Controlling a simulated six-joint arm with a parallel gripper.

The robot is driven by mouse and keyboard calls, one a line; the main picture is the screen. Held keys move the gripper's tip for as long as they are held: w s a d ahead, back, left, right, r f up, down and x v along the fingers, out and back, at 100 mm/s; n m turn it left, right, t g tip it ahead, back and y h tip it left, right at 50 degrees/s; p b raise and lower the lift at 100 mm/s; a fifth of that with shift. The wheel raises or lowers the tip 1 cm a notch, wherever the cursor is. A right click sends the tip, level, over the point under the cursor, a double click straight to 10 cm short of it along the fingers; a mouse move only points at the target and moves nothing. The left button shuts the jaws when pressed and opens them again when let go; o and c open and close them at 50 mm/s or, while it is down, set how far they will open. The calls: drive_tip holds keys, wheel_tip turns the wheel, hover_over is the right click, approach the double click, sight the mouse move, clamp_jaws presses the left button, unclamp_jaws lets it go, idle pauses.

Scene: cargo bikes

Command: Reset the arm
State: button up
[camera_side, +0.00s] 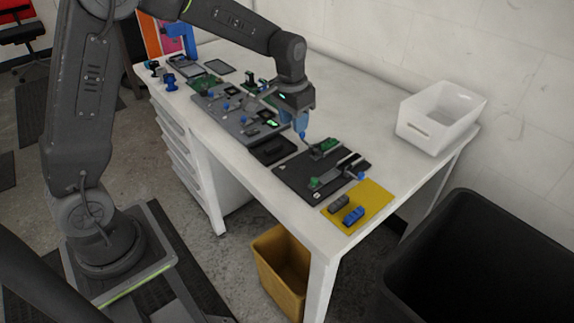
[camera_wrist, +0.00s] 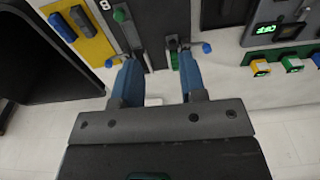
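My gripper (camera_side: 301,132) hangs from my arm above the white table, close over the gap between a small black tray and the dark board. In the wrist view its two blue fingers (camera_wrist: 158,58) stand apart, with nothing between them. The dark board (camera_side: 297,178) has a green block, a grey lever and blue knobs; its edge (camera_wrist: 155,25) shows beyond the fingers in the wrist view. Whether the fingertips touch anything cannot be told.
A yellow mat (camera_side: 371,204) with a grey and a blue piece lies at the table's near end. A grey panel (camera_side: 232,118) with knobs and displays and a black tray (camera_side: 273,150) lie left. A white bin (camera_side: 440,118) stands at the back right. A black bin (camera_side: 480,260) stands on the floor.

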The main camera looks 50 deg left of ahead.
drive_tip(key=s+d+r+t, duration=0.2)
drive_tip(key=s+d+r, duration=0.1)
drive_tip(key=s+r, duration=0.75)
drive_tip(key=s+d+t, duration=0.1)
drive_tip(key=s+t, duration=0.1)
drive_tip(key=s, duration=1.2)
drive_tip(key=shift+s+r+t, duration=0.2)
drive_tip(key=shift+t, duration=0.1)
